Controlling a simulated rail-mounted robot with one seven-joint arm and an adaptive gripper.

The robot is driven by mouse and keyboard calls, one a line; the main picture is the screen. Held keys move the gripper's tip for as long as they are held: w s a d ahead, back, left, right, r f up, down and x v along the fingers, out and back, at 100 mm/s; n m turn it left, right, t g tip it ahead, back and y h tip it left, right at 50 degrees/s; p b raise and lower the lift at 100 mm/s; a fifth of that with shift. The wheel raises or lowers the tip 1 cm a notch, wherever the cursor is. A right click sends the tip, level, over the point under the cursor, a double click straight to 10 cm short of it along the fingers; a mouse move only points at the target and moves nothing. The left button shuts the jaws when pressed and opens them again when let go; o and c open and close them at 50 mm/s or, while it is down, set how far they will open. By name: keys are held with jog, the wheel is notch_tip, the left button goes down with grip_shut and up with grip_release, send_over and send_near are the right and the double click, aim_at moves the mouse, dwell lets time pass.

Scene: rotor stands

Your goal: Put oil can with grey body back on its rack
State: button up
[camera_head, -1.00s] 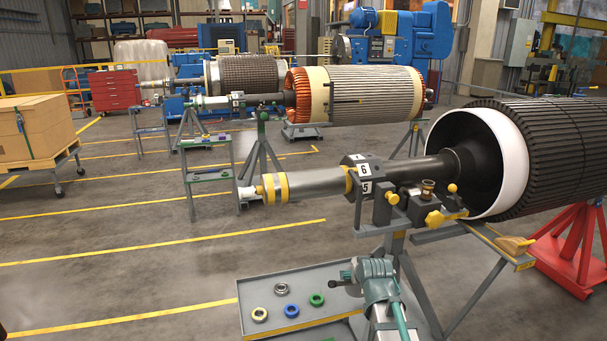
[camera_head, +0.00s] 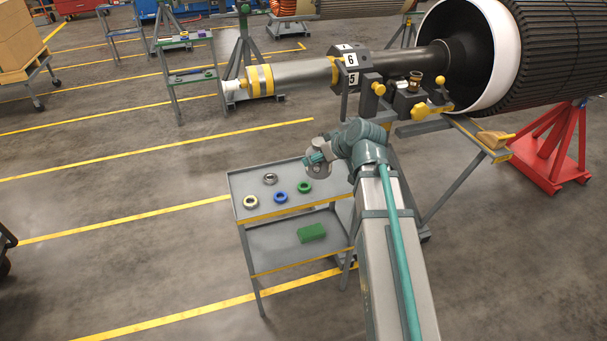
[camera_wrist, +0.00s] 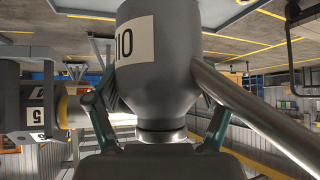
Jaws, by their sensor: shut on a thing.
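A grey spout-like tube (camera_wrist: 255,115) runs off to the right. I cannot pick out the can's rack in either view.
The two-shelf trolley (camera_head: 243,182) carries several coloured rings on top and a green block (camera_head: 311,233) below. The rotor (camera_head: 535,50), its shaft (camera_head: 300,75) and the red stand (camera_head: 555,150) are beyond my arm. Open floor lies left of the trolley.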

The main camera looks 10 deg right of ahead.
jog(key=w+f+p, duration=0.1)
jog(key=w+f, duration=0.2)
jog(key=w, duration=0.1)
jog(key=w+f, duration=0.3)
jog(key=w, duration=0.2)
jog(key=w+f+p, duration=0.1)
jog(key=w+f, duration=0.2)
jog(key=w, duration=0.1)
jog(key=shift+w+f+p, duration=0.3)
jog(key=shift+p, duration=0.05)
jog(key=shift+w+f, duration=0.1)
jog(key=shift+f, duration=1.65)
jog(key=shift+f, duration=0.15)
jog(key=o, duration=1.7)
